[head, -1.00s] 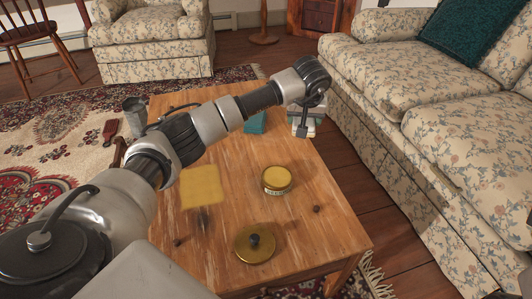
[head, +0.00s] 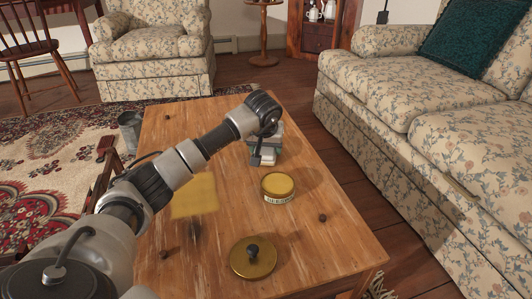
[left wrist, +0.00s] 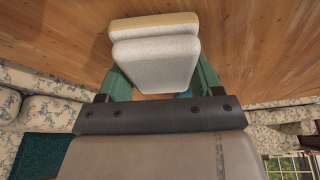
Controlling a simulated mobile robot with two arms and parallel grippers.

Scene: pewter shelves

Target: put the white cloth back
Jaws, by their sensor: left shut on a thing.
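The white cloth (left wrist: 155,60), a thick folded pad with a yellowish far edge, sits between the green fingers of my left gripper (left wrist: 160,88) in the left wrist view. The gripper is shut on it. In the head view my left gripper (head: 262,158) points down over the far part of the wooden table, behind the round tin. The white cloth (head: 268,161) shows there only in part, behind the fingers. Whether it touches the table is unclear. A yellow cloth (head: 193,198) lies flat on the table to the left, partly behind my arm. My right gripper is not in view.
On the wooden table (head: 330,245) stand an open round tin (head: 277,188) with yellow contents and, nearer, a brass lid (head: 253,257) with a dark knob. A floral sofa (head: 420,110) flanks the right side. An armchair (head: 152,50) stands behind. The table's right front is mostly clear.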

